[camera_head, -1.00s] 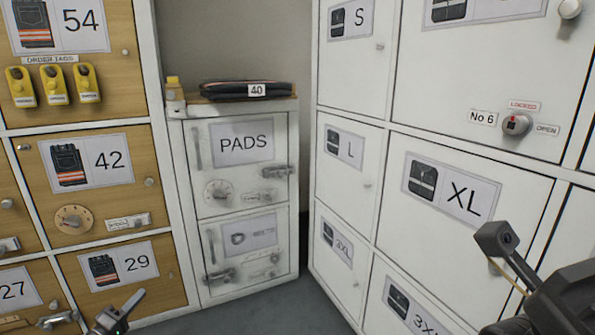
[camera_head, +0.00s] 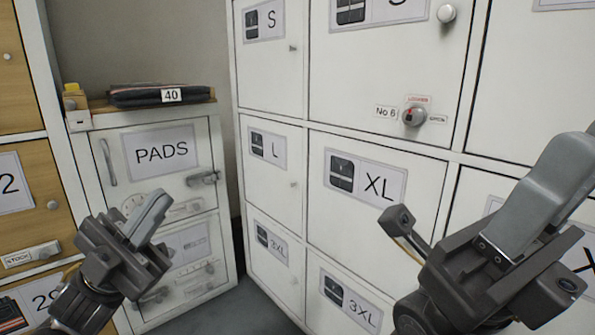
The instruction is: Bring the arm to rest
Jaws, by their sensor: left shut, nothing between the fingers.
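My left gripper (camera_head: 152,212) is at the lower left, in front of the PADS cabinet. Its grey fingers are shut with nothing between them, and they point up and to the right. It looks apart from the cabinet doors. My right gripper (camera_head: 556,178) is large and close at the right edge, in front of the white lockers. Its grey finger part points up and to the right, and I cannot tell whether it is open or shut.
A white PADS cabinet (camera_head: 207,140) stands at the back left, with folded dark trousers marked 40 (camera_head: 140,95) on top. White lockers (camera_head: 345,228) fill the middle and right; one has a No 6 lock knob (camera_head: 414,115). Wooden lockers (camera_head: 20,225) stand at left.

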